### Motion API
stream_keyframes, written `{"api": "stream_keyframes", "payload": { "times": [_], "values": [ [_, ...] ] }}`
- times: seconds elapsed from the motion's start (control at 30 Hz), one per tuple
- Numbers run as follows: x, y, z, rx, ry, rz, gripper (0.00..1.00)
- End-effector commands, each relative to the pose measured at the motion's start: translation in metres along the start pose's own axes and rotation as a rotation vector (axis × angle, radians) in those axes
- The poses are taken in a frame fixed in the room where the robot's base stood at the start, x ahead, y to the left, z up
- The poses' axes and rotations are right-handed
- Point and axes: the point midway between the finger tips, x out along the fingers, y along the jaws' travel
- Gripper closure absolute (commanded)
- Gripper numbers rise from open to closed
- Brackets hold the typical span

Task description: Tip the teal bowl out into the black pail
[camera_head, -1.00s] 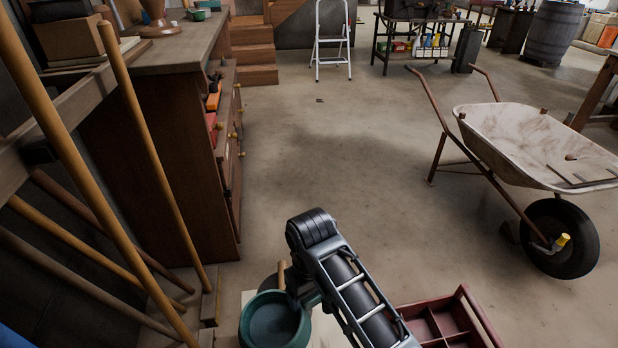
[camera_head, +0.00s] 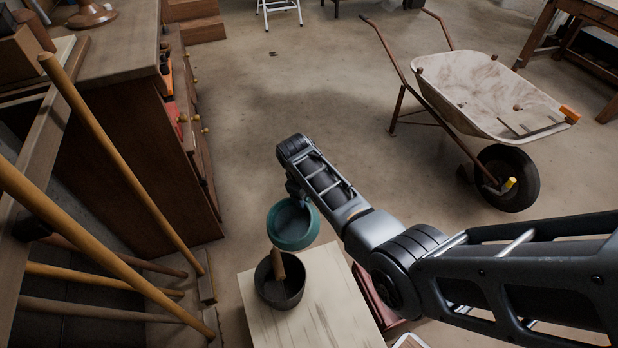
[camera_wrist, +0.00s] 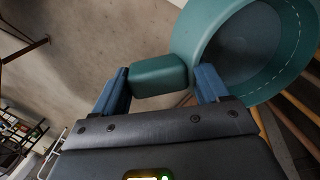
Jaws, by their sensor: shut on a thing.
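The teal bowl (camera_head: 290,243) is held in the air, just behind and above the black pail (camera_head: 284,300) in the head view. My gripper (camera_head: 294,188) is shut on the bowl's teal block handle, which shows between the fingers (camera_wrist: 160,76) in the wrist view. The bowl's round opening partly faces both cameras. In the wrist view the bowl (camera_wrist: 245,45) shows a greyish round patch inside; I cannot tell whether that is contents or the bottom. The pail stands upright, with a short brown wooden piece (camera_head: 278,266) at its mouth. The pail's inside is dark.
The pail stands on a pale wooden top (camera_head: 335,292). A red crate (camera_head: 372,292) is partly hidden by my arm. Long wooden poles (camera_head: 125,165) lean at left beside a brown cabinet (camera_head: 135,150). A wheelbarrow (camera_head: 490,95) stands at back right. The floor between is clear.

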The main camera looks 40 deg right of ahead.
Motion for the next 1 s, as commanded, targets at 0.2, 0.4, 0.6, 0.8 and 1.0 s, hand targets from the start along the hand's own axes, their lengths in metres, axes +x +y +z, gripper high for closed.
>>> {"api": "stream_keyframes", "payload": {
  "times": [0.2,0.4,0.6,0.8,1.0],
  "values": [
    [-0.002,0.006,0.0,-0.023,-0.002,0.045,0.83],
    [-0.005,-0.009,0.001,-0.027,0.0,0.205,0.83],
    [-0.011,-0.025,0.0,-0.026,0.002,0.414,0.83],
    [-0.008,-0.045,0.001,-0.025,0.006,0.58,0.83],
    [-0.009,-0.062,0.001,-0.023,0.009,0.714,0.83]
  ]
}}
